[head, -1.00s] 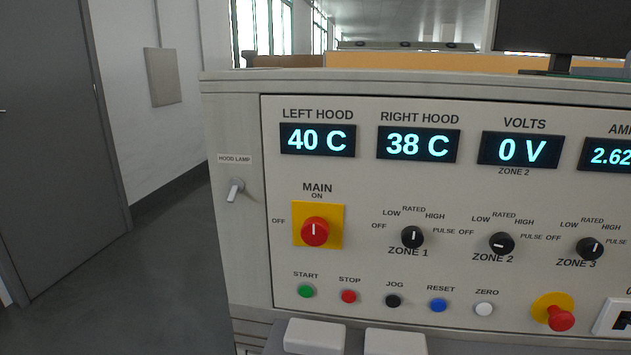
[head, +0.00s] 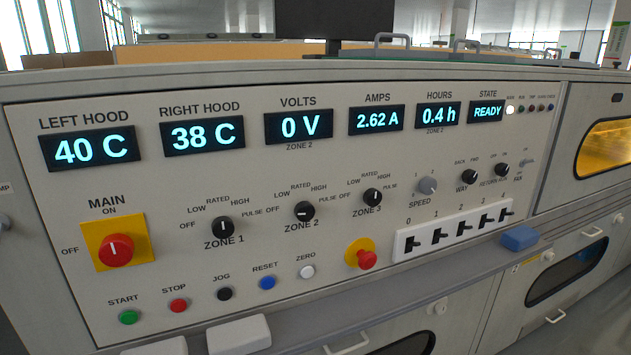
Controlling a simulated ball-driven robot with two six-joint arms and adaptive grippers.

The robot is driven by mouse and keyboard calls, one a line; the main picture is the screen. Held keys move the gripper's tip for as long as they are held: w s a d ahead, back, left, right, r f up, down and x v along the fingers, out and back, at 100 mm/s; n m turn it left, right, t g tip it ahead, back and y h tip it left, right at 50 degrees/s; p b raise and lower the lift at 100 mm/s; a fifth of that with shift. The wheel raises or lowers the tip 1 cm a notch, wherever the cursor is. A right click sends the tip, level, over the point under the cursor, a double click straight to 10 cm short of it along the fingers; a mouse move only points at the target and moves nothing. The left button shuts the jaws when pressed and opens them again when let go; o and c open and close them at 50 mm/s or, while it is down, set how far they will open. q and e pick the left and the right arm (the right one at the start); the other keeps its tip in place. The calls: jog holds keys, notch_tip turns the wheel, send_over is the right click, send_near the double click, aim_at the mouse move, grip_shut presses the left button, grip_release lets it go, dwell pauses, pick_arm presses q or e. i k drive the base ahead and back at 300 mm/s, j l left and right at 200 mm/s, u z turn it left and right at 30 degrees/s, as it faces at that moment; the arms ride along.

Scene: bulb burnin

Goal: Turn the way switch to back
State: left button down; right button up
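The way switch (head: 466,177) is a small black rotary knob on the right part of the control panel (head: 330,262) in the head view. The labels BACK and FWD stand above it, and WAY is printed below it. The knob is too small to tell surely which label its mark points at. Neither of my grippers is in view, and nothing touches the switch.
The grey speed knob (head: 427,185) is left of the way switch, and the black return run knob (head: 501,169) is right of it. A white strip of black lever switches (head: 455,232) lies below. A red mushroom button (head: 367,259) sticks out. A blue object (head: 519,238) is at the ledge.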

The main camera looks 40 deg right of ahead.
aim_at(469, 176)
jog(key=z, duration=1.55)
